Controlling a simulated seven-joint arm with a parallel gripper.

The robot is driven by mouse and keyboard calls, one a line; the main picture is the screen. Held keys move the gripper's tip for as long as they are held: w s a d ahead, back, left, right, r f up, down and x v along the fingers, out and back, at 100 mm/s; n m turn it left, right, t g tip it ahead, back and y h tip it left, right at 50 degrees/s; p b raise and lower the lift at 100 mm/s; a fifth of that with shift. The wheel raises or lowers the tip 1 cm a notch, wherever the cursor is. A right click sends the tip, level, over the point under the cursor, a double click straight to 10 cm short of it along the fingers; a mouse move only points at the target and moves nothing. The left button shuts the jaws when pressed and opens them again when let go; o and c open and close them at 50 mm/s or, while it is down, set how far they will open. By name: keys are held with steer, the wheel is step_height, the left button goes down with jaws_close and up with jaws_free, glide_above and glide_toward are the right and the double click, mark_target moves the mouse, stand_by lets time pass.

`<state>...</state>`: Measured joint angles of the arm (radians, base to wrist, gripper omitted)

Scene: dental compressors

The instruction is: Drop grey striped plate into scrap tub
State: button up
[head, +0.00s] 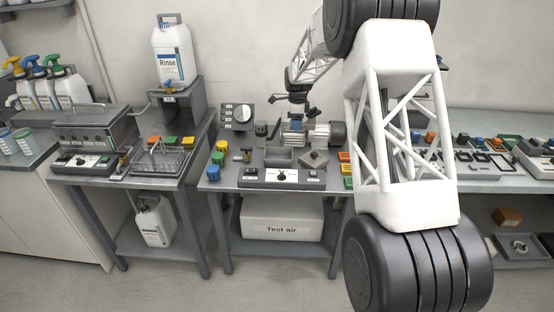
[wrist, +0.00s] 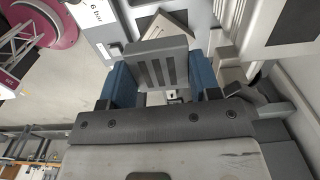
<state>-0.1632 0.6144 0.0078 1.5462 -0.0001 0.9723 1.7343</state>
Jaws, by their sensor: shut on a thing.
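The grey plate with dark stripes (wrist: 158,67) is in the wrist view, held between the blue fingers of my gripper (wrist: 163,82). In the head view my gripper (head: 296,122) is small and hangs over the back of the middle bench. I cannot clearly make out the plate there. A small grey open-topped box (head: 278,164), which may be the scrap tub, sits on that bench just in front of my gripper. No label shows on it. The plate is apart from it as far as I can tell.
A brownish-grey block (head: 313,159) stands right of the box and a control panel (head: 282,179) lies in front. A dial box (head: 237,117) and coloured caps (head: 214,172) are at left. A wire basket (head: 161,160) is on the left bench.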

steer(key=a+f, duration=0.5)
steer(key=f, duration=0.2)
steer(key=shift+s+a, duration=0.2)
steer(key=shift+a, duration=0.05)
steer(key=shift+f, duration=0.1)
steer(key=shift+f, duration=2.85)
steer(key=o, duration=1.1)
steer(key=shift+r, duration=3.9)
